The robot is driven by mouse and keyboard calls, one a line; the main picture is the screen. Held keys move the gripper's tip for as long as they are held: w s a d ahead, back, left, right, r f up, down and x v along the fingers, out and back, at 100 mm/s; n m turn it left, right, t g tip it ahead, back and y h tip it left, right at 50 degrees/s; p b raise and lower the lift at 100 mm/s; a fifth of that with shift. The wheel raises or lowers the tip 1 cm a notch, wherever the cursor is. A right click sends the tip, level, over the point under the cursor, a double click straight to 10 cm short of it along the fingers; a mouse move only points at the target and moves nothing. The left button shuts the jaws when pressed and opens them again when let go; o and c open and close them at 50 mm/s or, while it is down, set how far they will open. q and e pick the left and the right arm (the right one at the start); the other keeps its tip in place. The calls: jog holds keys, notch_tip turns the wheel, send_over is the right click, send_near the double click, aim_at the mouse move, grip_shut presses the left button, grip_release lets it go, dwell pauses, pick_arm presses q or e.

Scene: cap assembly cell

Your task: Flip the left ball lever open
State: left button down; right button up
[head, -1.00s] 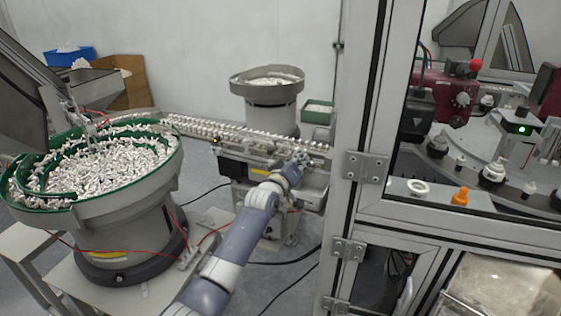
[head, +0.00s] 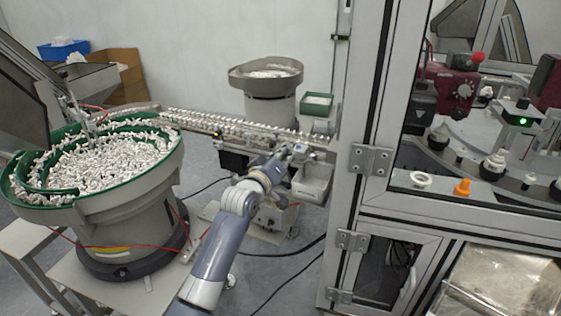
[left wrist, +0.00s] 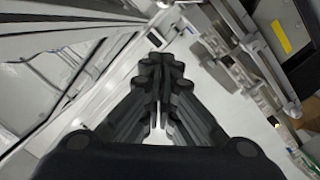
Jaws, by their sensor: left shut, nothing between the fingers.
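My left gripper (head: 283,154) is at the front side of the feed rail (head: 235,127), close under its right end. In the left wrist view its dark fingers (left wrist: 164,66) are together with nothing between them. The ball lever cannot be told apart in either view. Small fittings sit by the fingertips in the head view, too small to identify. In the left wrist view the fingers point at a pale surface, with machine parts (left wrist: 245,65) to their right. My right gripper is not in view.
A large bowl feeder (head: 140,205) full of white parts stands at left. A smaller bowl (head: 265,82) stands behind the rail. The cabinet frame (head: 352,200) stands further right. Cables cross the floor.

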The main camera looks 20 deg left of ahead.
pick_arm(q)
jog(key=shift+s+a, duration=0.3)
jog(key=shift+s, duration=0.5)
jog(key=shift+s+a, duration=0.3)
jog(key=shift+s, duration=0.5)
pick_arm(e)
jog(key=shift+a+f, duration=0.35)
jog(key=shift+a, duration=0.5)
